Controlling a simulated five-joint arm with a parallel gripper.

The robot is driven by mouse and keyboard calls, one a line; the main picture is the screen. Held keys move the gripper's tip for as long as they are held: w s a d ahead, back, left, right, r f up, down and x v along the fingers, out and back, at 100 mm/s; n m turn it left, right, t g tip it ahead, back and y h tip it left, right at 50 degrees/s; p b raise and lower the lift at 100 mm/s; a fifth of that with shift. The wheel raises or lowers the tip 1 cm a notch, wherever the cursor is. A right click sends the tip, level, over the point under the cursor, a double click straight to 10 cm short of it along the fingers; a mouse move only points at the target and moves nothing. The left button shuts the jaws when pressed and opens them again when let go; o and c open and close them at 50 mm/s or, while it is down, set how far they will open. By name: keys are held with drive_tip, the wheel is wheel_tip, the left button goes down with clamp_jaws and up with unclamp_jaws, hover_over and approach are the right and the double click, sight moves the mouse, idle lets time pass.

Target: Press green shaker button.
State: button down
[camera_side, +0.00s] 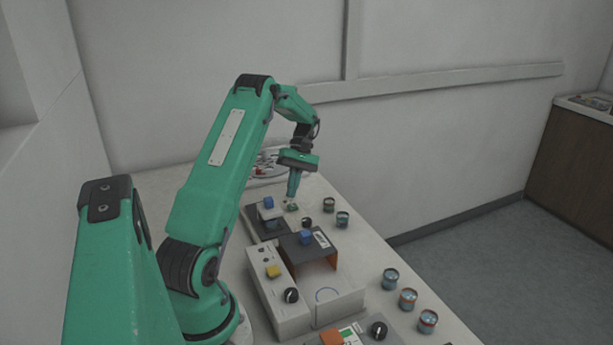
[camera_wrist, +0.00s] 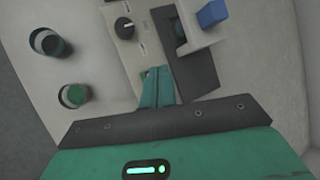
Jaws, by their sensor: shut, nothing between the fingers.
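My gripper (camera_side: 292,199) points down with its green fingers shut and empty, at the shaker's control panel at the back of the bench. A small green patch (camera_side: 291,207), likely the green button, shows right under the fingertips in the side view. I cannot tell whether the tips touch it. In the wrist view my gripper (camera_wrist: 157,71) is over the light panel (camera_wrist: 122,52), below a black knob (camera_wrist: 124,28). The shaker's dark plate (camera_wrist: 199,75) with a blue block (camera_wrist: 212,14) lies beside the panel.
Jars stand close by on the right, one (camera_side: 328,205) behind another (camera_side: 342,219). In front are a box with a yellow button (camera_side: 273,271) and a dark hood (camera_side: 318,251) with a blue block (camera_side: 306,237). More jars (camera_side: 390,279) line the right edge. A round tray (camera_side: 266,165) lies behind.

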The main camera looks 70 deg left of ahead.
sight(293, 204)
drive_tip(key=shift+r, duration=1.85)
